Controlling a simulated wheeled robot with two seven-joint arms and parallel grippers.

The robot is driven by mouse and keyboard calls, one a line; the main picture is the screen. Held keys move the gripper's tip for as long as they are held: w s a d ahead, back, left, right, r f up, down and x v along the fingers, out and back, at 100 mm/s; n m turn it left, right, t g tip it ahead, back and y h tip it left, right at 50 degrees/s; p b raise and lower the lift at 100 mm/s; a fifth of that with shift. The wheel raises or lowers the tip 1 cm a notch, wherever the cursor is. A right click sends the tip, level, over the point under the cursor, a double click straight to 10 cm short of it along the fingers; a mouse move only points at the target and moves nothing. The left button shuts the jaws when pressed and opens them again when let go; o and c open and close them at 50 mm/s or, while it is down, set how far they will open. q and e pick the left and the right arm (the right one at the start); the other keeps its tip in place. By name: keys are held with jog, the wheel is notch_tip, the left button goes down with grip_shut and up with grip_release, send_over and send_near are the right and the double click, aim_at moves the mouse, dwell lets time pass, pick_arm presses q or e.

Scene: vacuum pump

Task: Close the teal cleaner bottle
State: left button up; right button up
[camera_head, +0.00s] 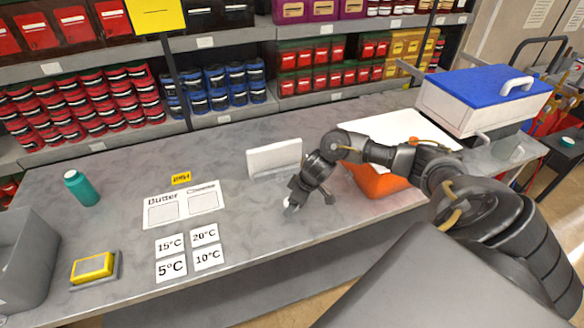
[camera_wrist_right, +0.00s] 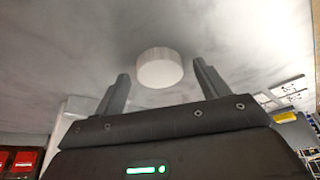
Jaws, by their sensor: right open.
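The teal cleaner bottle (camera_head: 84,190) stands upright on the grey counter at the left of the head view. Its top is a paler teal-white; I cannot tell clearly whether a cap is on it. My right gripper (camera_head: 296,198) points down over the middle of the counter, far to the right of the bottle. In the wrist view the right gripper (camera_wrist_right: 160,85) is open, with a white round cap-like piece (camera_wrist_right: 159,69) between and beyond its fingertips. A bit of this white piece (camera_head: 289,208) shows by the fingertips in the head view. My left gripper is not in view.
A white block (camera_head: 274,158) stands behind my gripper, and an orange bin (camera_head: 375,182) is right of it. Butter and temperature cards, a yellow block (camera_head: 92,266) and a grey bin (camera_head: 22,262) lie left. A small teal item (camera_head: 567,142) sits far right.

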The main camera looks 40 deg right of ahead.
aim_at(287, 203)
jog(key=c, duration=1)
jog(key=shift+r, duration=0.55)
jog(key=r, duration=0.2)
jog(key=r+b, duration=0.1)
jog(key=shift+s+a, duration=0.25)
jog(key=shift+s, duration=0.05)
jog(key=shift+s+a+r+p, duration=0.4)
jog(key=shift+s+a+r, duration=0.8)
jog(key=shift+s+r, duration=0.5)
jog(key=shift+s+a+r+p, duration=0.45)
jog(key=shift+s+a+r, duration=0.8)
jog(key=shift+s, duration=0.75)
jog(key=shift+s+a+r+p, duration=0.4)
jog(key=shift+s+a+r, duration=0.8)
jog(key=shift+s+r, duration=0.5)
jog(key=shift+s+f, duration=0.15)
jog(key=shift+f, duration=0.05)
